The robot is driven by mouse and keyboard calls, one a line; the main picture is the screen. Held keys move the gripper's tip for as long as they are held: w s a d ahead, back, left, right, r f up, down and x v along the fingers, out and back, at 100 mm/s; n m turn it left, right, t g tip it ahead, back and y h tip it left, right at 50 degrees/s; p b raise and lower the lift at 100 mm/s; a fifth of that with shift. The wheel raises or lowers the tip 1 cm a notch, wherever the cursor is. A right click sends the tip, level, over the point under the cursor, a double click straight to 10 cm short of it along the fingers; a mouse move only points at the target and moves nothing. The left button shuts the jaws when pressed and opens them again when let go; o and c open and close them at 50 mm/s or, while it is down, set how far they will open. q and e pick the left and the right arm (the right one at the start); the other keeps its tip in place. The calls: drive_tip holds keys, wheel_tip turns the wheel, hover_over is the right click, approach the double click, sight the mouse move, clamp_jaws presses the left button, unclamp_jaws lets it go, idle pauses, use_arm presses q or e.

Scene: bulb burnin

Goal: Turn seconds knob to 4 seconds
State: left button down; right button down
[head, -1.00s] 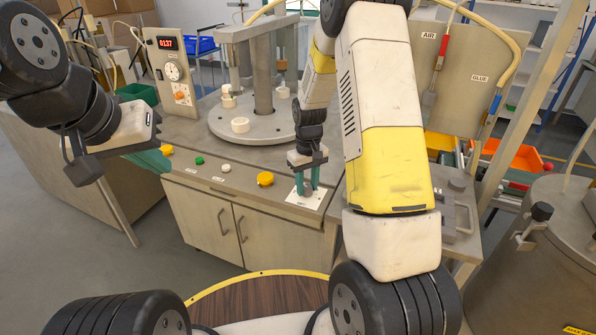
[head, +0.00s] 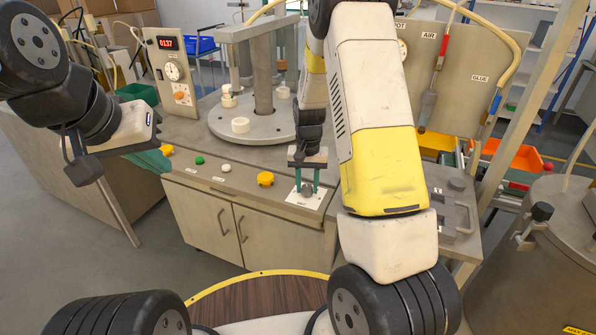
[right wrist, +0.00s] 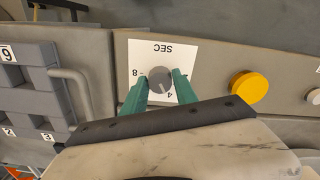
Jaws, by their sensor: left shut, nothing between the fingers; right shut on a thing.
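The seconds knob (right wrist: 159,80) is a small grey knob on a white plate (right wrist: 184,50) marked SEC, which appears upside down in the right wrist view. A light mark on the knob points toward the figure 4 on the plate. In the head view the knob (head: 305,189) sits at the right front of the bench panel. My right gripper (head: 306,187) points down and is shut on the knob, with one green finger on each side of it. My left gripper (head: 160,165) is shut and empty over the left front of the bench, away from the knob.
On the panel left of the knob are a large yellow button (head: 265,179), a white button (head: 225,168) and a green button (head: 199,160). A round turntable (head: 233,133) stands behind. A grey rack with numbered slots (right wrist: 30,85) lies beside the plate.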

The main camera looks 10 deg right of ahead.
sight(307, 187)
idle(0.3)
drive_tip(key=c, duration=1)
unclamp_jaws()
drive_tip(key=shift+o, duration=0.2)
drive_tip(key=shift+r, duration=0.1)
wheel_tip(307, 187, up, 7)
drive_tip(key=shift+r, duration=0.3)
